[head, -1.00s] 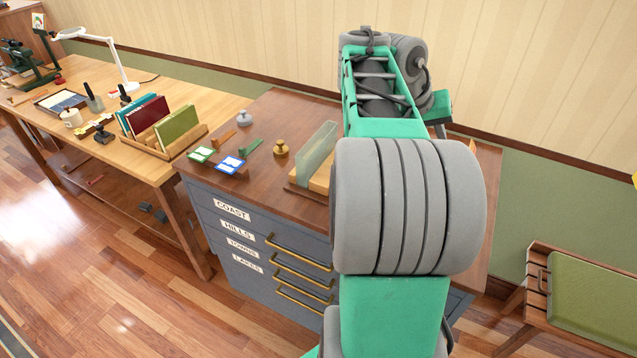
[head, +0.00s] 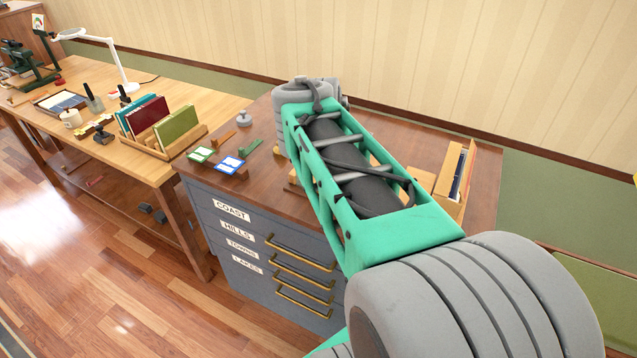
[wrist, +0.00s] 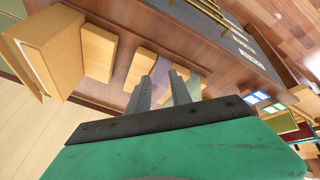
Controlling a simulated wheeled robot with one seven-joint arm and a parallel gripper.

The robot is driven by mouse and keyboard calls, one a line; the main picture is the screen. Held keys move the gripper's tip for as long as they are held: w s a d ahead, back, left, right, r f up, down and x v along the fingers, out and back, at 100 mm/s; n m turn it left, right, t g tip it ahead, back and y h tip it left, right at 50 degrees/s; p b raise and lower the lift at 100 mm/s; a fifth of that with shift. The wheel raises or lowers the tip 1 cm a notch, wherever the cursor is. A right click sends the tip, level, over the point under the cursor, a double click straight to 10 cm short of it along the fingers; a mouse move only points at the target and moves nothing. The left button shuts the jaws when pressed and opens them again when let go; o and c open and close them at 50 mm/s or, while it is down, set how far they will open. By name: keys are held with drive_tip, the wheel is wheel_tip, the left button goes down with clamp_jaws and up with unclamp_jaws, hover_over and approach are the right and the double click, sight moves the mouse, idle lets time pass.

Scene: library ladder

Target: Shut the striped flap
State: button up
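I cannot make out a striped flap in either view. My gripper (wrist: 161,74) shows in the wrist view with its two grey fingers apart, above the brown cabinet top. Pale wooden blocks (wrist: 127,60) and a translucent panel (wrist: 190,84) lie beyond the fingers; I cannot tell whether the fingers touch anything. A wooden box (wrist: 50,50) stands to the left in the wrist view. What looks like the same box (head: 458,180), with upright things in it, stands at the right of the cabinet top. In the head view my arm hides the gripper and the middle of the cabinet top.
The grey-blue cabinet (head: 215,228) has labelled drawers with brass handles. Two small cards (head: 230,165), a green piece (head: 250,147) and a grey knob (head: 244,118) sit on its left side. A workbench (head: 90,150) with books and a lamp (head: 110,60) adjoins at left.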

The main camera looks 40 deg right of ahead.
drive_tip(key=shift+n+y, duration=0.3)
drive_tip(key=shift+n, duration=0.1)
drive_tip(key=shift+w+a+f, duration=0.1)
drive_tip(key=shift+a+f, duration=0.1)
drive_tip(key=shift+a, duration=0.45)
drive_tip(key=shift+s+a+f, duration=0.1)
drive_tip(key=shift+a+f, duration=0.15)
drive_tip(key=shift+a, duration=0.4)
drive_tip(key=shift+w+a+f, duration=0.1)
drive_tip(key=shift+a+f, duration=0.1)
drive_tip(key=shift+a, duration=0.45)
